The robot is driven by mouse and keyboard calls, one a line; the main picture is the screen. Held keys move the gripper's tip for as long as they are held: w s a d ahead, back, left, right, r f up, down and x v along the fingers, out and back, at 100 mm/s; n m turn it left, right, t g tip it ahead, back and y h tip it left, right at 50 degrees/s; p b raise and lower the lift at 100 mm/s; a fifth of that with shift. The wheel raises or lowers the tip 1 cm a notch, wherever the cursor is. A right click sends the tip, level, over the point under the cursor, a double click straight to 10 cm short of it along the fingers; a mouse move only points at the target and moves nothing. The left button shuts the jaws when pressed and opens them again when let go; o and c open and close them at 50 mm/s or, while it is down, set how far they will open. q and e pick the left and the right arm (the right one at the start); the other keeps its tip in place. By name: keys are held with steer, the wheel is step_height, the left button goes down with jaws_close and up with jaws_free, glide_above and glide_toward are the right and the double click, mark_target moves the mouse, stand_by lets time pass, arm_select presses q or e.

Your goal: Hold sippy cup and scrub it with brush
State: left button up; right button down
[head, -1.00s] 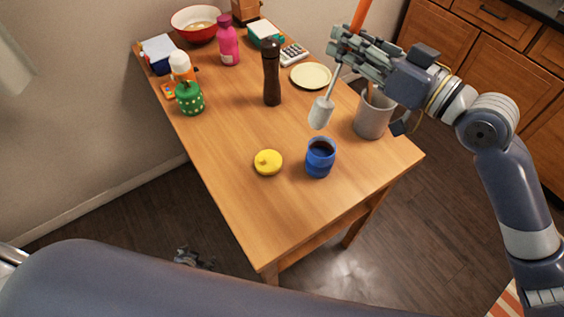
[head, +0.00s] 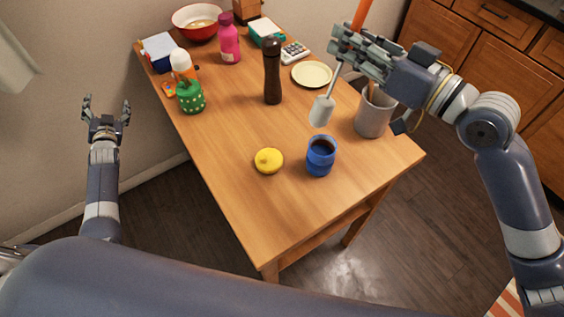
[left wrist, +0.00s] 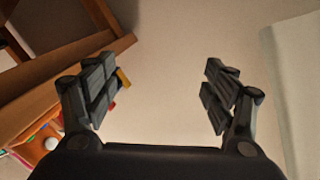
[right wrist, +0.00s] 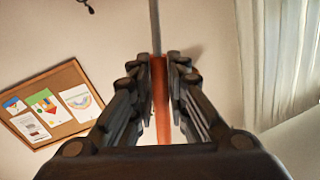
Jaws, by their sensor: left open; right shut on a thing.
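The blue sippy cup (head: 320,158) stands upright and open on the near part of the table, with dark inside. Its yellow lid (head: 268,161) lies on the table to its left. My right gripper (head: 352,50) is shut on the orange handle of the brush (head: 322,110), whose white head hangs down above the table, behind the cup and apart from it. The orange handle (right wrist: 160,95) also shows between the fingers in the right wrist view. My left gripper (head: 105,108) is open and empty, off the table's left side; its spread fingers show in the left wrist view (left wrist: 160,95).
A grey holder (head: 373,115) stands right of the cup. A brown pepper mill (head: 272,72), green dotted container (head: 190,97), pink bottle (head: 229,40), pale plate (head: 312,74) and red bowl (head: 196,22) stand farther back. The table's middle and near end are mostly clear.

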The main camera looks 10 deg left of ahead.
arm_select(q)
steer(key=a+r+n+t+y, duration=0.1)
steer(key=a+r+y, duration=0.45)
steer(key=r, duration=0.95)
steer(key=s+a+r+n+y, duration=0.15)
steer(key=s+r, duration=0.35)
steer(key=r, duration=0.5)
steer(key=s+a+r+n+y, duration=0.1)
steer(key=s+a+r+y, duration=0.25)
steer(key=r, duration=0.65)
steer(key=s+a+r+n+y, duration=0.2)
steer(key=s+r, duration=0.3)
steer(key=r, duration=0.6)
steer(key=w+d+f+m+t+h, duration=0.3)
steer(key=w+d+h, duration=0.2)
steer(key=d, duration=0.3)
steer(key=w+d+f+m+t+h, duration=0.3)
steer(key=w+d+m+h, duration=0.15)
steer(key=w+d, duration=0.2)
steer(key=w+d+f+m+h, duration=0.1)
steer(key=w+d+f+h, duration=0.2)
steer(key=d+f+h, duration=0.4)
steer(key=m+g+h, duration=0.6)
steer(key=g+h, duration=0.5)
steer(key=h, duration=0.5)
glide_toward(331, 147)
steer(key=x, duration=0.7)
